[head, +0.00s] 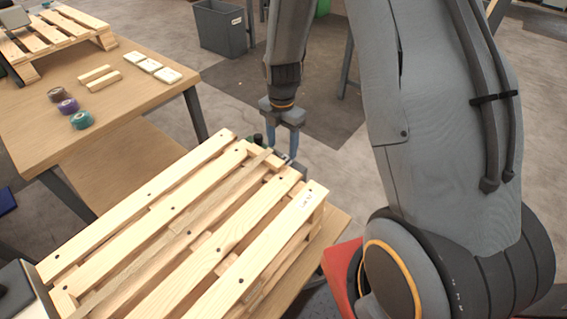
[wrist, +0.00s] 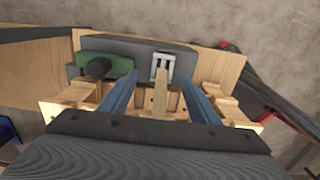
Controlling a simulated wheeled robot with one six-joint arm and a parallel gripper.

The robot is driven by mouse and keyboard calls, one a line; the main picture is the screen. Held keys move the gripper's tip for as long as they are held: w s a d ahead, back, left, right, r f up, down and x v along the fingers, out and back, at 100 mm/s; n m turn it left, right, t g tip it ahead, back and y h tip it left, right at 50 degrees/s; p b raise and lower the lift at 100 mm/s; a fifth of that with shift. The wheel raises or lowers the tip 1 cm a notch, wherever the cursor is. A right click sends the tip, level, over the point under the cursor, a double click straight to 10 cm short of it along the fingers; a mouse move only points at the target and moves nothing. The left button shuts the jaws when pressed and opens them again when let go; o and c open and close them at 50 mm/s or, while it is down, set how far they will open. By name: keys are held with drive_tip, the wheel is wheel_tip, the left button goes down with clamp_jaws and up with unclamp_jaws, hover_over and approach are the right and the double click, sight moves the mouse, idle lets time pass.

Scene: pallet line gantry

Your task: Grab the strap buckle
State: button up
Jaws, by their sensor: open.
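The strap buckle (wrist: 162,67), a small silvery metal frame, shows in the wrist view on a dark grey block (wrist: 137,44) beyond the pallet's edge. I cannot make it out in the head view. My gripper (wrist: 159,79) is open, with one blue finger to each side of the buckle's line; nothing is between the fingertips that I can see held. In the head view my gripper (head: 281,148) points down at the far end of the wooden pallet (head: 226,235). A narrow wooden slat (wrist: 160,95) lies between the fingers in the wrist view.
A green part with a black knob (wrist: 97,68) stands left of the buckle. A table (head: 140,92) at left holds tape rolls (head: 68,105), wooden blocks (head: 98,76), white pieces (head: 150,65) and another pallet (head: 50,38). A grey bin (head: 220,30) stands on the floor behind.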

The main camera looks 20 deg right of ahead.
sight(284, 157)
drive_tip(key=f, duration=0.4)
drive_tip(key=shift+s+d+p, duration=0.2)
drive_tip(key=shift+p, duration=0.15)
drive_tip(key=shift+f, duration=0.8)
drive_tip(key=c, duration=1.2)
drive_tip(key=shift+r, duration=0.15)
